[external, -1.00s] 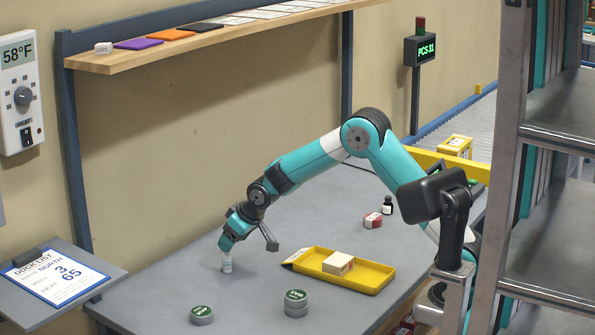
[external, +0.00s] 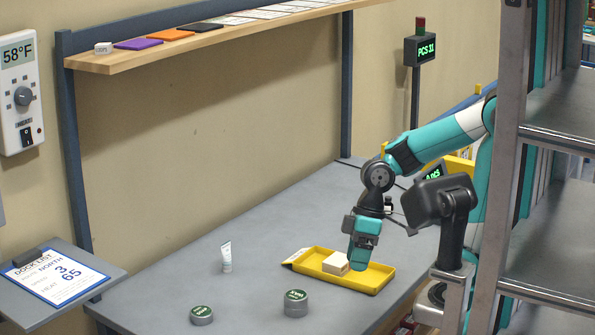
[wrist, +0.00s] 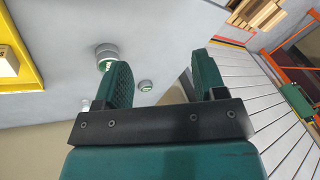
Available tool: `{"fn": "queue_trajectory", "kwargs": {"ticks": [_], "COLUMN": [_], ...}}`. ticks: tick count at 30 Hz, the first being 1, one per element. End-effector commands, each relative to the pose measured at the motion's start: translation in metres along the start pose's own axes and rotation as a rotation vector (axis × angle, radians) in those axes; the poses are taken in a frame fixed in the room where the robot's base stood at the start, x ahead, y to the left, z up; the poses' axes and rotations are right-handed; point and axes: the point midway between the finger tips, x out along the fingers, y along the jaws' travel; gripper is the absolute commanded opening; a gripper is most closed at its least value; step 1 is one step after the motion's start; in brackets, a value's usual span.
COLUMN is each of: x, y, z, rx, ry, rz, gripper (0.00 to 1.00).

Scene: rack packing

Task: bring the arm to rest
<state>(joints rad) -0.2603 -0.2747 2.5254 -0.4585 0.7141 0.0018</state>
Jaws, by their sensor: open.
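My gripper (external: 362,262) is above the right part of the yellow tray (external: 372,290) in the external view, fingers pointing down. In the wrist view its two fingers (wrist: 165,85) are apart with nothing between them. A cream box (external: 335,262) is in the tray, just left of my gripper. A small white tube (external: 226,257) stands upright alone on the grey table (external: 255,285), well to the left of my gripper.
Round tins with green lids stand near the table's front, one at the left (external: 201,315) and a stack (external: 295,303). A wooden shelf (external: 200,40) runs above the back. A metal rack (external: 510,170) stands at the right. The table's middle is clear.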

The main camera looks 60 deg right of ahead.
Motion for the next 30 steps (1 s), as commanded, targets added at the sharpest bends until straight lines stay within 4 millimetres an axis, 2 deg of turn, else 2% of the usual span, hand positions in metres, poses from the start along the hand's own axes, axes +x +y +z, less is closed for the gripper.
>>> {"fn": "queue_trajectory", "kwargs": {"ticks": [1, 3, 12, 17, 23, 30], "x": [0.0, 0.001, -0.002, -0.028, -0.079, -0.081], "y": [-0.006, -0.009, -0.01, -0.018, -0.033, -0.033], "z": [0.009, 0.015, 0.015, 0.009, -0.004, -0.004], "rx": [-0.013, -0.022, -0.022, -0.021, -0.021, -0.021], "ry": [-0.01, -0.019, -0.02, -0.019, -0.019, -0.019], "rz": [-0.01, -0.018, -0.018, -0.018, -0.018, -0.018], "gripper": [0.65, 0.65, 0.65, 0.65, 0.65, 0.65]}}
